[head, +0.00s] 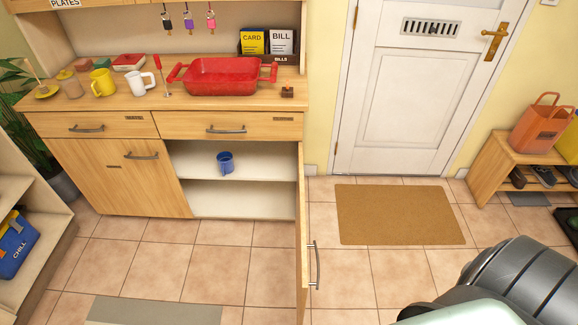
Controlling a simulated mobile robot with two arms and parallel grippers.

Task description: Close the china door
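A cabinet door (302,235) of the wooden dresser stands wide open, hinged at the right side and swung out toward me, so I see it nearly edge-on. Its metal handle (316,265) is on the right-facing side. I cannot read any label on it. The open compartment (245,165) has white shelves, with a blue mug (225,162) on the upper one. The left cabinet door (120,180) is shut; its small label is too small to read. Neither gripper is in view; a dark grey part of my arm shows at the bottom right.
Two shut drawers (232,126) sit above the doors. A red dish (222,76), mugs and other small things stand on the dresser top. A brown doormat (398,214) lies before the white door (405,85). A shoe bench (497,165) stands at the right. Tiled floor around the open door is clear.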

